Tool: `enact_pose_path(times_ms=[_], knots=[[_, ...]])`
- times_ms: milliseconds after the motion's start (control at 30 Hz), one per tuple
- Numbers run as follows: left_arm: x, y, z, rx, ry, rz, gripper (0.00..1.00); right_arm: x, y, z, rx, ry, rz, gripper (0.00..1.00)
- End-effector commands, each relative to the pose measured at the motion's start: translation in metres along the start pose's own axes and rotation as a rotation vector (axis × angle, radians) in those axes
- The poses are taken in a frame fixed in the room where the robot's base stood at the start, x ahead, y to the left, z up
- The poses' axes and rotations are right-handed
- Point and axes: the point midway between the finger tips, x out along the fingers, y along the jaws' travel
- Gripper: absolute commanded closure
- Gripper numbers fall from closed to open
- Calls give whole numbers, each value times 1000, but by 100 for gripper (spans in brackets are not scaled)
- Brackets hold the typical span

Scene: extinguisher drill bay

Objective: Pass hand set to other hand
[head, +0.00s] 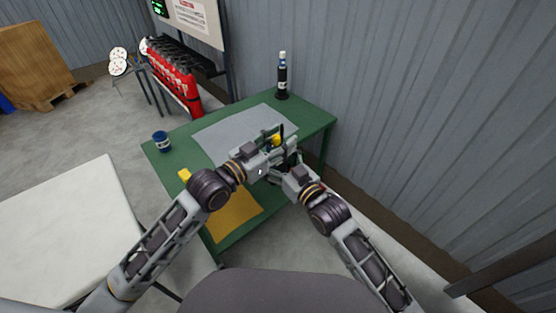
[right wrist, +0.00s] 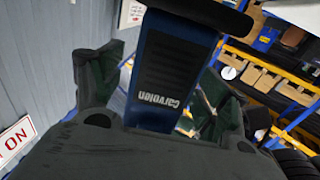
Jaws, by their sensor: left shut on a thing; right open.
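The hand set shows in the right wrist view as a blue and black body (right wrist: 172,70) with white lettering, upside down in that picture. It lies between the spread fingers of my right gripper (right wrist: 155,95), which is open around it. In the head view my left gripper (head: 270,152) is shut on the hand set, over the green table. My right gripper (head: 287,166) meets it there from the right. The grippers hide most of the hand set in the head view, so its outline is hard to tell.
The green table (head: 318,118) bears a grey mat (head: 225,128), a yellow mat (head: 235,218), a dark blue can (head: 161,141) and a black bottle (head: 282,82). Red extinguishers (head: 178,80) stand behind. A corrugated wall (head: 430,110) is close on the right. A white surface (head: 65,225) is at left.

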Motion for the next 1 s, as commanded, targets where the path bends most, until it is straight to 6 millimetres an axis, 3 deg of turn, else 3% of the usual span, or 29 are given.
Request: enact_pose_path(times_ms=[67, 533, 567, 767, 1000], knots=[[0, 0, -2, 1, 3, 0, 100, 0, 0, 0, 0, 0, 0, 28], [0, 0, -2, 1, 3, 0, 100, 0, 0, 0, 0, 0, 1, 88], [0, 0, -2, 1, 3, 0, 52, 0, 0, -2, -1, 3, 1, 89], [0, 0, -1, 0, 2, 0, 27, 0, 0, -2, 0, 3, 0, 89], [0, 0, 0, 0, 1, 0, 27, 0, 0, -2, 0, 4, 0, 89]])
